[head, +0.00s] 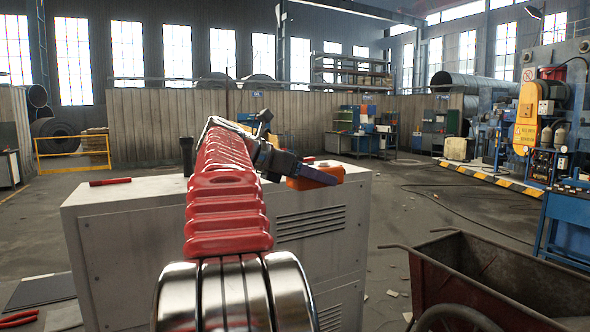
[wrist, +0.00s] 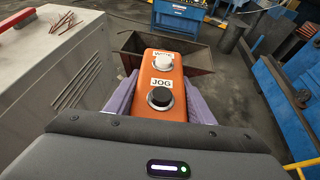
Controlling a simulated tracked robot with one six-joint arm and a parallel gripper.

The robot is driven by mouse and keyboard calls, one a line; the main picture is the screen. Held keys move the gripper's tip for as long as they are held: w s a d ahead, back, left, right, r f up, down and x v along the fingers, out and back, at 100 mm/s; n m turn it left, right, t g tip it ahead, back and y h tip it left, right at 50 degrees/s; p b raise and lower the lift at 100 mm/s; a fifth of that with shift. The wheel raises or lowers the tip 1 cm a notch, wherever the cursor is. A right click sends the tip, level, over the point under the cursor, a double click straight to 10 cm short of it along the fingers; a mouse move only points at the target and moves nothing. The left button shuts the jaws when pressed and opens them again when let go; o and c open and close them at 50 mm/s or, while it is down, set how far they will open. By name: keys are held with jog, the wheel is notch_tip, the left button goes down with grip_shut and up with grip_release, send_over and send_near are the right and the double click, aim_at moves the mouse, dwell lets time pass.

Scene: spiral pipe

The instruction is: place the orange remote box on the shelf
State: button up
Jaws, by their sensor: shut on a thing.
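The orange remote box (wrist: 160,85) has a white button and a black button, with a label reading JOG. In the wrist view it sits between the two purple-grey fingers of my gripper (wrist: 160,105), which are shut on it. In the head view the box (head: 328,173) shows partly behind my gripper (head: 318,175), near the right end of the grey cabinet's top. A shelf unit with green and blue parts (head: 345,121) stands far back against the wall. I cannot tell whether it is the task's shelf.
The grey cabinet (head: 130,215) stands in front of me, with a red tool (head: 110,182) on its top. A rusty cart (head: 480,275) stands at the lower right. Blue benches and a yellow machine (head: 527,115) are at the right. Open floor lies behind the cabinet.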

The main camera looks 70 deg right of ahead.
jog(key=w+a+f+n+t+h, duration=0.1)
jog(key=w+a+f+n+t, duration=0.35)
jog(key=w+f, duration=0.75)
jog(key=w+a+f+n+t+h, duration=0.2)
jog(key=w+a+f+n+t, duration=0.45)
jog(key=w, duration=0.85)
jog(key=w+a+f+n+t+y, duration=0.25)
jog(key=w+a+f, duration=0.35)
jog(key=a+f, duration=0.6)
jog(key=w+a+f+n+t+y, duration=0.2)
jog(key=w+a+f+n+t, duration=0.15)
jog(key=w+a+f, duration=0.6)
jog(key=s+a+f+n+t+y, duration=0.1)
jog(key=a+f, duration=0.2)
jog(key=a, duration=0.5)
jog(key=s+a+f+n+t+y, duration=0.1)
jog(key=s+a+f+n+y, duration=0.1)
jog(key=a, duration=0.7)
jog(key=s+a+f+n+t+y, duration=0.1)
jog(key=a+f, duration=0.3)
jog(key=a, duration=0.4)
jog(key=shift+s+a+f+n+t+y, duration=0.2)
jog(key=shift+a+f+n+t+y, duration=0.2)
jog(key=shift+y, duration=0.25)
jog(key=shift+s, duration=0.1)
